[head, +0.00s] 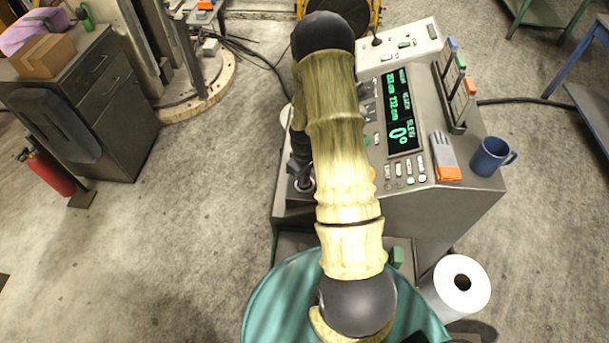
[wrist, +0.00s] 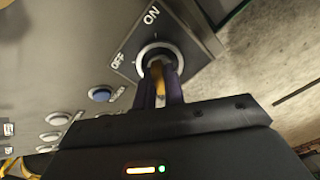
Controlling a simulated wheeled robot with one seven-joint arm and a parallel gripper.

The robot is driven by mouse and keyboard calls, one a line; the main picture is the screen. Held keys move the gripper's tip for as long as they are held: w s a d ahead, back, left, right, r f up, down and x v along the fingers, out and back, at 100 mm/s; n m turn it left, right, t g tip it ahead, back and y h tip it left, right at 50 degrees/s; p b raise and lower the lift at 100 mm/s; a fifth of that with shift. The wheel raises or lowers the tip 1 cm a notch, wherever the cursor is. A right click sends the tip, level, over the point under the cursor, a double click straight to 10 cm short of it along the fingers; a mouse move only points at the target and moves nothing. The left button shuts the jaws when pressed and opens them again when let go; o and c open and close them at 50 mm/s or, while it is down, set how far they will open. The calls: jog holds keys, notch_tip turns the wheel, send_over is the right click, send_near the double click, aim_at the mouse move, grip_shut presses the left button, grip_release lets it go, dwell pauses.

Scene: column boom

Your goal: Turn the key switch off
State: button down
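The key switch (wrist: 146,58) shows in the wrist view as a round metal collar on a dark plate. The plate reads OFF on the left and ON at the upper right. A yellow key (wrist: 157,77) stands in the collar. My gripper (wrist: 160,88) has its two dark fingers on either side of the key, close against it, and looks shut on it. The fingers partly hide the key, and I cannot tell which label it points to. In the head view my arm hides the switch and my gripper.
The console (head: 440,200) carries a green display (head: 400,115), buttons, an orange-and-grey glove (head: 446,158) and a blue mug (head: 490,157). A blue button (wrist: 101,94) and several white ones sit left of the switch. A paper roll (head: 460,285) stands at the lower right.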

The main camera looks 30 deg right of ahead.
jog(key=shift+n, duration=0.4)
jog(key=n+b, duration=0.1)
jog(key=n, duration=0.1)
jog(key=shift+n, duration=0.3)
jog(key=n, duration=0.4)
jog(key=shift+n, duration=0.3)
jog(key=n, duration=0.4)
jog(key=shift+r+n+p, duration=0.1)
jog(key=shift+n+p, duration=0.75)
jog(key=shift+n, duration=1.05)
jog(key=c, duration=1.5)
grip_release()
jog(key=shift+o, duration=0.2)
